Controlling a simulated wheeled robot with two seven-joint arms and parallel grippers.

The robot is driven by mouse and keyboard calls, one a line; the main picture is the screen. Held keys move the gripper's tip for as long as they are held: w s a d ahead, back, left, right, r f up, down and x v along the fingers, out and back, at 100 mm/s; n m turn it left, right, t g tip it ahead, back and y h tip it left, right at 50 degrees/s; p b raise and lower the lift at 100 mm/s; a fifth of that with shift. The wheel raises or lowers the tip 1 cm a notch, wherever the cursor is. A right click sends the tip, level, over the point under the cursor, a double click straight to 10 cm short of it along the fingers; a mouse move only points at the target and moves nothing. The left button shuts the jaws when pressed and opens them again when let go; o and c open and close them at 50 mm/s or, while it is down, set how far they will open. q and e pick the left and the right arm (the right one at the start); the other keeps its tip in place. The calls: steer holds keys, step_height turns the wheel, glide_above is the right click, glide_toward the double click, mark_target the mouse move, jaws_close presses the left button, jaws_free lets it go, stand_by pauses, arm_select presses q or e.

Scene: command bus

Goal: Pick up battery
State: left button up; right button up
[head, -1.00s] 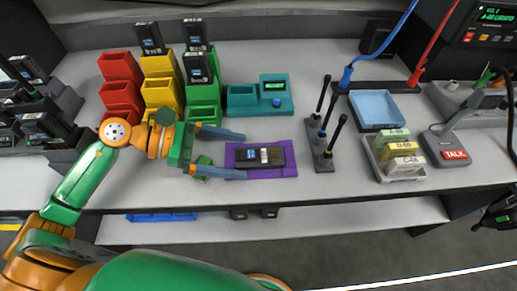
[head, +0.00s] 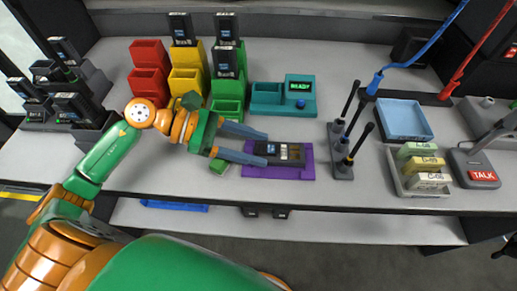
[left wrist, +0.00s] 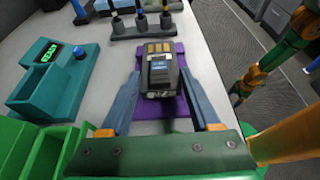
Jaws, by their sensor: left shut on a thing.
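The battery (head: 283,153) is a dark block with a label and gold contacts at one end. It lies on a purple mat (head: 307,172) near the table's front edge. It also shows in the left wrist view (left wrist: 159,73), between the two blue-grey fingers. My left gripper (head: 266,149) reaches it from the left and is shut on it, one finger along each side.
Red, yellow and green bins (head: 186,80) stand behind left, with dark packs in some. A stand of black rods (head: 341,150) is close on the right. A blue tray (head: 404,118) and labelled blocks (head: 424,165) lie farther right.

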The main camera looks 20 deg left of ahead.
arm_select(q)
steer(key=s+d+r+b, duration=0.3)
steer(key=s+r+b, duration=0.5)
steer(key=s+r, duration=0.3)
steer(key=s, duration=0.2)
steer(key=shift+s+d+r, duration=0.2)
steer(key=shift+s+r, duration=0.15)
